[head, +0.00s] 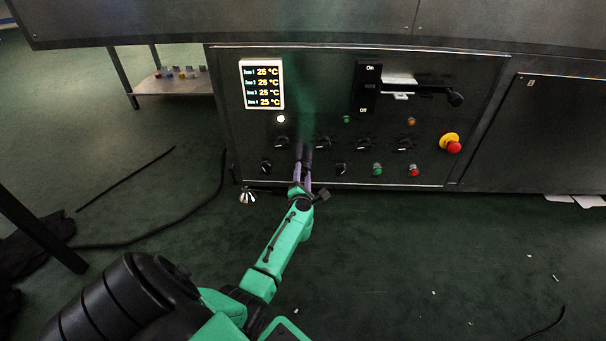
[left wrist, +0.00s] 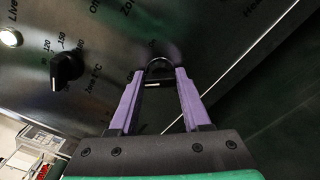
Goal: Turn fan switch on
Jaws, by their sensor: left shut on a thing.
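My left gripper (head: 303,160) reaches up to the lower part of the dark control panel (head: 222,130), with its purple fingers at the bottom row of controls. In the left wrist view the fingers (left wrist: 160,80) are shut on a black rotary switch (left wrist: 158,70), one finger on each side. A pale bar shows across its near side. Small "On" and "Off" lettering stands around it, partly covered by the fingers. The fan label cannot be read for certain. In the head view the fingers hide this switch. My right gripper is not in view.
A black temperature knob (left wrist: 66,70) sits left of the held switch. Several other knobs, a green button (head: 377,169), a red button (head: 414,170), an emergency stop (head: 452,145) and a main lever (head: 455,98) share the panel. The display (head: 262,84) reads 25 °C.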

